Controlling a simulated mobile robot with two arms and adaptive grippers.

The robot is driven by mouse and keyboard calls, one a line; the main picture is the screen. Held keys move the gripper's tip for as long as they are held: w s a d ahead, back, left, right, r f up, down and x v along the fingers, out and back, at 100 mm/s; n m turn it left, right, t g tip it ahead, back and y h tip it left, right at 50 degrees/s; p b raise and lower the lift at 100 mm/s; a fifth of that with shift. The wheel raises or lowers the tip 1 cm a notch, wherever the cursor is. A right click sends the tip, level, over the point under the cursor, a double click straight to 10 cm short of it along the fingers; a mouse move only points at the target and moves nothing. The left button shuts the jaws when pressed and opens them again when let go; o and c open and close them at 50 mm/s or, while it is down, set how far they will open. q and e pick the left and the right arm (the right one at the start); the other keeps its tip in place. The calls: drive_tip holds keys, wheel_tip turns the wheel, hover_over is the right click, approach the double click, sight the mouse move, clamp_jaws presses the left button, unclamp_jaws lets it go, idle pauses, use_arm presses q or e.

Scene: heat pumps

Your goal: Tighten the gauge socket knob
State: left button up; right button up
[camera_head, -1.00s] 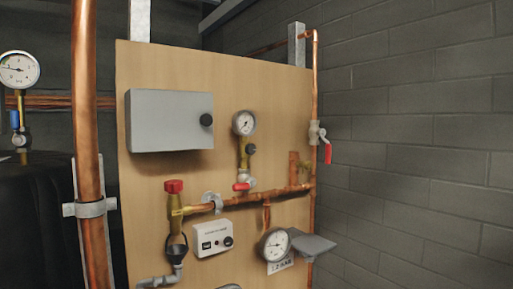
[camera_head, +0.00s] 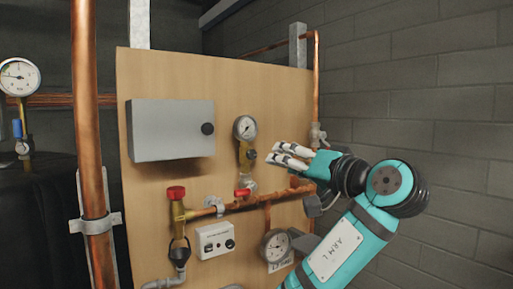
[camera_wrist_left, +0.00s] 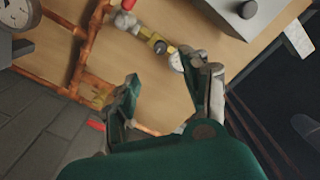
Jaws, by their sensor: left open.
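The gauge socket is a brass fitting (camera_head: 244,158) below the upper round gauge (camera_head: 245,128) on the wooden board. Its small dark knob (camera_head: 252,154) sticks out on the right side. The knob also shows in the left wrist view (camera_wrist_left: 160,46), beyond the fingers. My left gripper (camera_head: 281,154) is just right of the knob in the head view, fingers pointing left at about its height. In the left wrist view the jaws (camera_wrist_left: 165,82) are spread apart with nothing between them, and the right finger partly covers the upper gauge (camera_wrist_left: 177,62). My right gripper is not in view.
A grey box (camera_head: 170,125) with a black knob is left of the gauge. Below are a red valve handle (camera_head: 242,192), a copper pipe (camera_head: 250,203) and a lower gauge (camera_head: 275,244). A vertical pipe (camera_head: 315,85) runs along the board's right edge.

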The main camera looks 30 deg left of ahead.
sight(253, 155)
use_arm(q)
drive_tip(key=p+x, duration=0.4)
drive_tip(key=x, duration=0.6)
drive_tip(key=shift+a+r, duration=0.1)
drive_tip(key=shift+r, duration=0.1)
drive_tip(key=shift+w+a+f+p, duration=0.1)
drive_tip(key=shift+w+a+p, duration=0.15)
drive_tip(key=shift+a+p, duration=0.3)
drive_tip(key=shift+a, duration=0.1)
drive_tip(key=shift+c, duration=0.4)
clamp_jaws()
